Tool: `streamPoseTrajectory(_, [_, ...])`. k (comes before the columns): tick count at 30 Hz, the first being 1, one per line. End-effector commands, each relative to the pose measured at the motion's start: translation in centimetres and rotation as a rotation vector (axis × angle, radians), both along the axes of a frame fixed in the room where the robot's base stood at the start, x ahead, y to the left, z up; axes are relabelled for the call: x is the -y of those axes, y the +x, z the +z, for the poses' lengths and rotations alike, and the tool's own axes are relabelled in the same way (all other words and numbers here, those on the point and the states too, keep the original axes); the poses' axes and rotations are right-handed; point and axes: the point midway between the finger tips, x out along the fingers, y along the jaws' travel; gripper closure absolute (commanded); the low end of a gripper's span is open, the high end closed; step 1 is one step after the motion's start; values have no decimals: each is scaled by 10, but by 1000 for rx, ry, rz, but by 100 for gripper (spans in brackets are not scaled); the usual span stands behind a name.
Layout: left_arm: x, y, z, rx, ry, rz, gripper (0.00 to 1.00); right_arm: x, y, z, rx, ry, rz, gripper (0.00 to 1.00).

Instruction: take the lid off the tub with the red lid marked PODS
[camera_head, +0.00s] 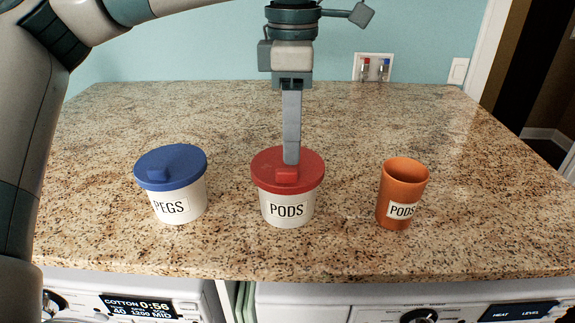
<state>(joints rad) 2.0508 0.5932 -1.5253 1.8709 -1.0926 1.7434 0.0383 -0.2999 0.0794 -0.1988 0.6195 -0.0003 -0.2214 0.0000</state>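The white tub marked PODS (286,209) stands upright in the middle of the counter. Its red lid (310,171) is on it, with a raised block-shaped red handle (287,174) on top. My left gripper (291,162) points straight down over the lid, its tip just behind the handle in the picture. Its fingers show as one grey bar, so I cannot tell if they are apart or whether they touch the lid. My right gripper is not in view.
A white tub marked PEGS (180,206) with a blue lid (170,166) stands to the left. An orange cup marked PODS (402,189) stands to the right. The speckled counter (465,150) is clear around them; its front edge is close, above two white machines.

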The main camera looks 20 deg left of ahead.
Motion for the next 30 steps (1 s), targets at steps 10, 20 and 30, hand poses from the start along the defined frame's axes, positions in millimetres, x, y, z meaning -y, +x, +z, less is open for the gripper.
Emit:
streamPoseTrajectory(10, [2,-3,-33,-3,1,-1,66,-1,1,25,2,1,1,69])
streamPoseTrajectory(20, [2,-2,-51,-1,0,1,66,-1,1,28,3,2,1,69])
streamPoseTrajectory(30, [2,-2,-50,-1,0,1,68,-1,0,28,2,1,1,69])
